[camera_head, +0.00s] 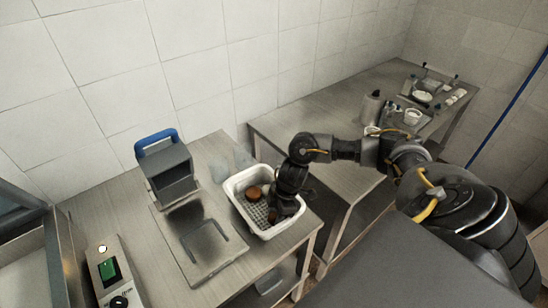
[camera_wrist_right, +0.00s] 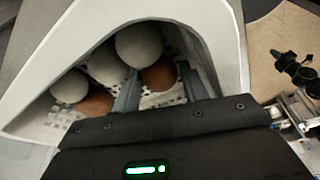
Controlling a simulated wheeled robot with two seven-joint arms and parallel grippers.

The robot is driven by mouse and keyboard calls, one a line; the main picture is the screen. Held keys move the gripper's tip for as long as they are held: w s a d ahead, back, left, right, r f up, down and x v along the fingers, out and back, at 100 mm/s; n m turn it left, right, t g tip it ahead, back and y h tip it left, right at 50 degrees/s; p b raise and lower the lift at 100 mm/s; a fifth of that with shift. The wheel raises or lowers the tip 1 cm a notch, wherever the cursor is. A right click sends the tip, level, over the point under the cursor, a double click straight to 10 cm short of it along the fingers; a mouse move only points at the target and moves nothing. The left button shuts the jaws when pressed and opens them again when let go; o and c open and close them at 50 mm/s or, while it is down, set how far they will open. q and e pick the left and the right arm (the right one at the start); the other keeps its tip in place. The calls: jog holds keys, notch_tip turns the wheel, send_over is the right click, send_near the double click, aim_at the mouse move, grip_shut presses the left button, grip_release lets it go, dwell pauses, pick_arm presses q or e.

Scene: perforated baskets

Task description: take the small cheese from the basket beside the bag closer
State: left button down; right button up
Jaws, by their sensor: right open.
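A white perforated basket (camera_head: 235,189) stands on the table beside a grey device with a blue handle (camera_head: 168,172), which looks like the bag closer. My right gripper (camera_head: 274,214) reaches down into the basket. In the right wrist view its fingers (camera_wrist_right: 160,88) are open, with a small brown round piece (camera_wrist_right: 158,75) showing between and beyond them. White round pieces (camera_wrist_right: 139,45) and another brown one (camera_wrist_right: 96,104) lie around it. I cannot tell which piece is the small cheese, or whether the fingers touch anything. The palm hides the near part of the basket. My left gripper is not in view.
A control box with a green screen (camera_head: 109,270) sits at the front left. A second table (camera_head: 300,122) at the back right carries bottles and small containers. A tiled wall stands behind the tables. The basket walls stand close around my right gripper.

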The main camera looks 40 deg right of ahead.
aim_at(275, 215)
jog(key=shift+c, duration=0.2)
jog(key=c, duration=0.5)
jog(key=shift+c, duration=0.2)
notch_tip(275, 215, up, 9)
jog(key=shift+r+b, duration=0.2)
jog(key=shift+b, duration=0.35)
jog(key=shift+r, duration=0.3)
